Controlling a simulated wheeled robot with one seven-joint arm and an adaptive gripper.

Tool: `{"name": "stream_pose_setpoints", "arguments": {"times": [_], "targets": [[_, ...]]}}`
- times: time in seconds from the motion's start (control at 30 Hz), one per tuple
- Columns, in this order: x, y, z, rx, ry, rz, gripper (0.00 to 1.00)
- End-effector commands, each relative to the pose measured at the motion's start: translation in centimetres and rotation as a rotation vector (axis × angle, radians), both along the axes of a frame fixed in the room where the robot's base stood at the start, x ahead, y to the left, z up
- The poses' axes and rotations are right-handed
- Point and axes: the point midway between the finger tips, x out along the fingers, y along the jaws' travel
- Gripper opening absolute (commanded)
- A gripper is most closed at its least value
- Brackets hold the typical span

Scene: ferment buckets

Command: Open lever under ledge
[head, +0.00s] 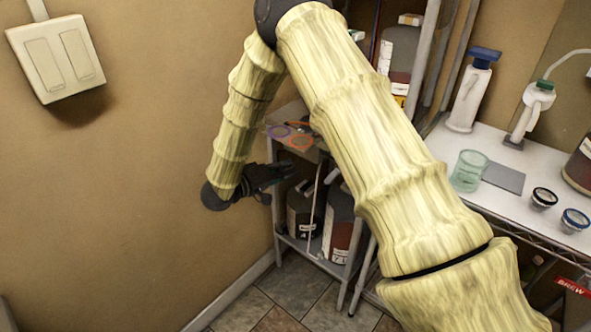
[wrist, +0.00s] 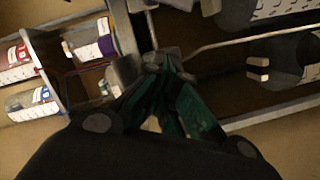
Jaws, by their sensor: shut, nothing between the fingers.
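My gripper (head: 283,172) is just below the top of a small metal shelf rack, at its left side, in the head view. Its dark fingers are together and empty; they also show in the wrist view (wrist: 165,65). The rack's top ledge (head: 305,113) is partly hidden behind my arm. A thin pale rod (head: 315,205) hangs beneath the ledge, right of my gripper; in the wrist view a pale bent rod (wrist: 230,43) runs right from near the fingertips. I cannot tell whether this rod is the lever. Grey parts lie close to the fingertips; contact is unclear.
Dark buckets (head: 340,228) stand on the rack's lower shelf. A mat with coloured rings (head: 290,136) lies on top. A white switch plate (head: 57,58) is on the left wall. A counter (head: 520,165) with a green glass (head: 468,170) is right. Floor left of the rack is clear.

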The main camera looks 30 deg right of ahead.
Motion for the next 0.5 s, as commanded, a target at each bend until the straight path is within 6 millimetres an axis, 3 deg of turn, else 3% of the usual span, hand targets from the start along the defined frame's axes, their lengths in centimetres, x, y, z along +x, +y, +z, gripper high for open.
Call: {"name": "stream_pose_setpoints", "arguments": {"times": [0.47,0.5], "targets": [[1.4,-7.7,-0.9,0.001,0.000,0.002,0.00],[0.8,-7.8,-1.3,0.002,0.003,0.002,0.00]]}}
